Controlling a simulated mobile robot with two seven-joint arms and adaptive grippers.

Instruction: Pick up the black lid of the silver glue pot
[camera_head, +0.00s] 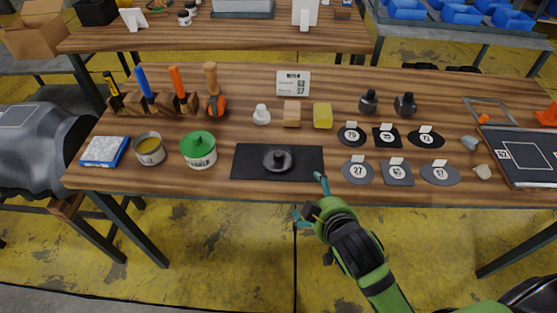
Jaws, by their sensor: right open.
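The silver glue pot (149,149) stands without a lid at the left of the near table, with yellowish glue showing inside. A round black lid with a raised knob (279,158) lies on a flat black mat (247,169) near the front edge, apart from the pot. My right gripper (309,198) is open and empty, just in front of the table's front edge, below and to the right of the lid. It touches nothing that I can see. My left gripper is not in view.
A pot with a green lid (198,149) stands between the silver pot and the mat. Round and square grey patches (397,172) with labels lie right of the mat. A tool rack (155,103) and small blocks stand behind.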

